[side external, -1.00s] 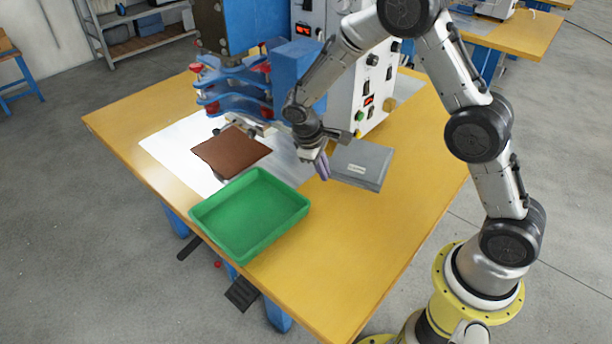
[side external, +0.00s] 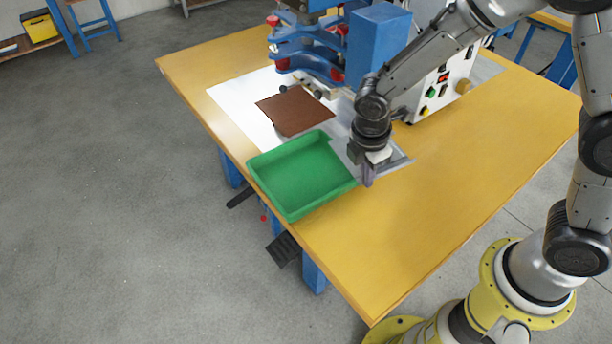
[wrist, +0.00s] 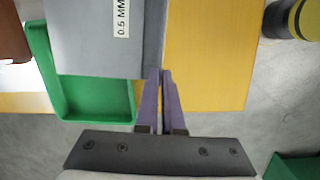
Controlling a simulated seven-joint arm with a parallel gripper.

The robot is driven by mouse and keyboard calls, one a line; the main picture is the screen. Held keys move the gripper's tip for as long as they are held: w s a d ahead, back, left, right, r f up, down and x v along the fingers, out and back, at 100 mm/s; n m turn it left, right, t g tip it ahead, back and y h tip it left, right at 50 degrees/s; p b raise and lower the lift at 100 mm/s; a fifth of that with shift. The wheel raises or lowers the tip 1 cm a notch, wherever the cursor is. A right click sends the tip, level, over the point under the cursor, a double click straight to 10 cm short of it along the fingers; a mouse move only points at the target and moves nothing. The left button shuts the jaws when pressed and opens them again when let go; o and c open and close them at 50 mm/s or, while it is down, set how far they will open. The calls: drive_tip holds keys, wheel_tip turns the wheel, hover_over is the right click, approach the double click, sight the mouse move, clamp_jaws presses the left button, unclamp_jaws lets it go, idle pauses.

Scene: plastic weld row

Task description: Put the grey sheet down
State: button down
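The grey sheet (wrist: 90,45) bears a white label reading "0.5 MM" in the wrist view. My gripper (wrist: 160,75) has its two purple fingers close together at the sheet's near right corner, apparently pinching its edge. In the side view my gripper (side external: 367,183) is low over the table, just right of the green tray (side external: 305,178). Grey material (side external: 398,163) shows behind it, largely hidden by my wrist. In the wrist view the sheet overlaps part of the green tray (wrist: 95,105). I cannot tell whether the sheet touches the tray or table.
A brown sheet (side external: 295,108) lies on the white mat (side external: 235,100) behind the tray. The blue press (side external: 378,45) and its control box (side external: 440,85) stand at the back. The yellow table (side external: 440,190) is clear to the right and front.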

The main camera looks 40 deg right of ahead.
drive_tip(key=s+a+r+n, duration=0.1)
drive_tip(key=a, duration=0.3)
hover_over(302, 205)
drive_tip(key=shift+g, duration=0.3)
drive_tip(key=f, duration=0.8)
drive_tip(key=shift+s+a+f, duration=0.1)
drive_tip(key=shift+s+f, duration=0.1)
drive_tip(key=shift+s, duration=0.15)
drive_tip(key=shift+w+a+f, duration=0.2)
drive_tip(key=shift+w+f, duration=0.2)
drive_tip(key=shift+f, duration=1.7)
drive_tip(key=shift+f, duration=0.1)
drive_tip(key=c, duration=1)
unclamp_jaws()
drive_tip(key=shift+c, duration=0.2)
